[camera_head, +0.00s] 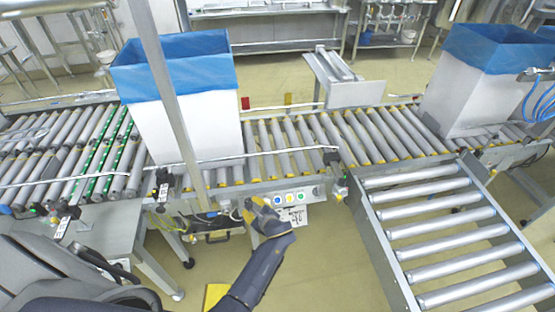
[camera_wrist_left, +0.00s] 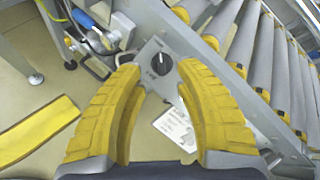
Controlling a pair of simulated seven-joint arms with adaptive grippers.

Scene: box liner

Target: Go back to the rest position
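My left gripper (camera_head: 262,214) is in front of the conveyor's control panel (camera_head: 310,196), close to its coloured buttons. In the left wrist view the two yellow fingers of the left gripper (camera_wrist_left: 160,70) are spread apart with nothing between them. A black knob (camera_wrist_left: 161,64) on a grey plate shows beyond the fingertips. I cannot tell whether the gripper touches the panel. My right gripper is not in view. A white box (camera_head: 185,135) with a blue liner (camera_head: 175,72) over its rim stands upright on the left part of the conveyor.
A second white box (camera_head: 462,95) with a blue liner (camera_head: 500,48) stands at the right. A roller ramp (camera_head: 440,220) slopes toward the front right. A grey pole (camera_head: 170,95) crosses before the left box. Floor (camera_head: 320,270) is open between panel and ramp.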

